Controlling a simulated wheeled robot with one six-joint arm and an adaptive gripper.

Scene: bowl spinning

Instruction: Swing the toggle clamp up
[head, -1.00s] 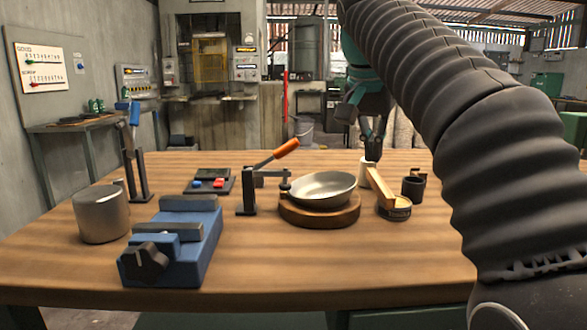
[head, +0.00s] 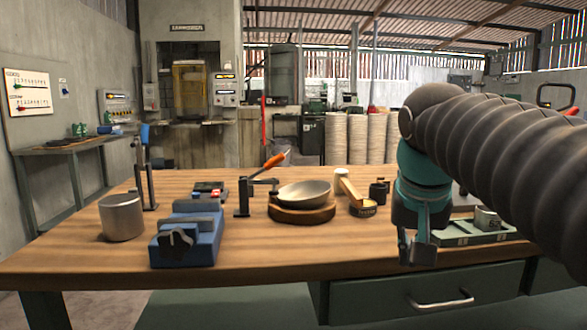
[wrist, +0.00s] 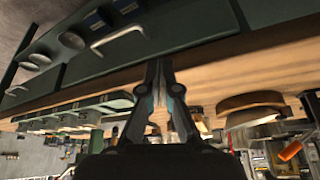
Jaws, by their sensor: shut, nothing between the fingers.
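The toggle clamp (head: 243,196) stands on the table left of the bowl, a dark upright with a short arm reaching toward the bowl's left rim. Its orange handle (head: 275,159) slants up to the right; the handle also shows in the wrist view (wrist: 291,150). I cannot tell whether its tip touches the rim. The metal bowl (head: 303,194) sits on a round wooden base (head: 302,212). My gripper (head: 417,262) is shut and empty, pointing down by the table's front edge, well right of the clamp and nearer me.
A blue vise (head: 188,240), a metal cylinder (head: 121,216) and a tall blue-handled lever (head: 145,165) stand at left. A wooden-handled tool (head: 352,195) and dark cup (head: 378,192) lie right of the bowl. A green tray (head: 470,232) is at right. Front middle tabletop is clear.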

